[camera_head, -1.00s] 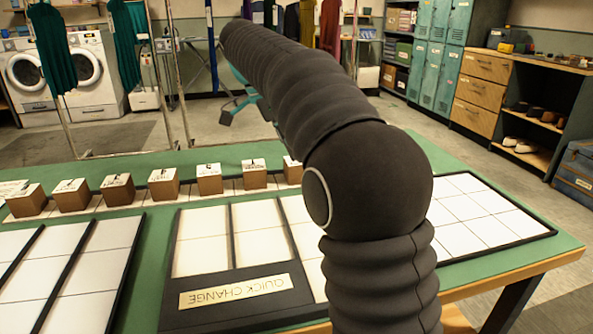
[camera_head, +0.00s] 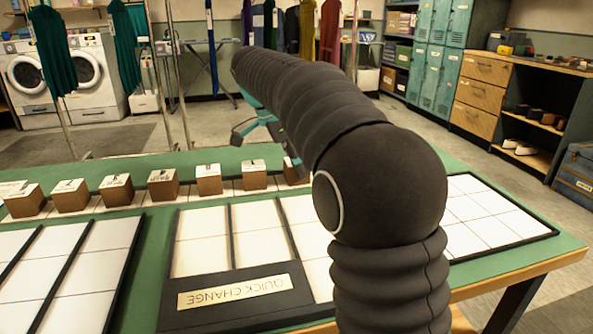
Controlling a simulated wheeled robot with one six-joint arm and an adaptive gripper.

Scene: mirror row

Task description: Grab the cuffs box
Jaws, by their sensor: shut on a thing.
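Several small brown boxes with white label tops stand in a row along the back of the green table, one of them near the middle (camera_head: 209,179). Their labels are too small and turned to read, so I cannot tell the cuffs box by its label. My teal gripper (camera_head: 266,136) is at the far end of my dark arm, down by the right end of the row. It is shut on a box, with the grasp mostly hidden by my arm. The rightmost box (camera_head: 293,176) shows only in part beside a teal finger.
White-tiled trays with black dividers cover the table front, one with a QUICK CHANGE sign (camera_head: 235,291). A tiled tray (camera_head: 490,215) lies at the right. Clothes racks, washers (camera_head: 88,76) and lockers (camera_head: 440,60) stand beyond, with open floor between.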

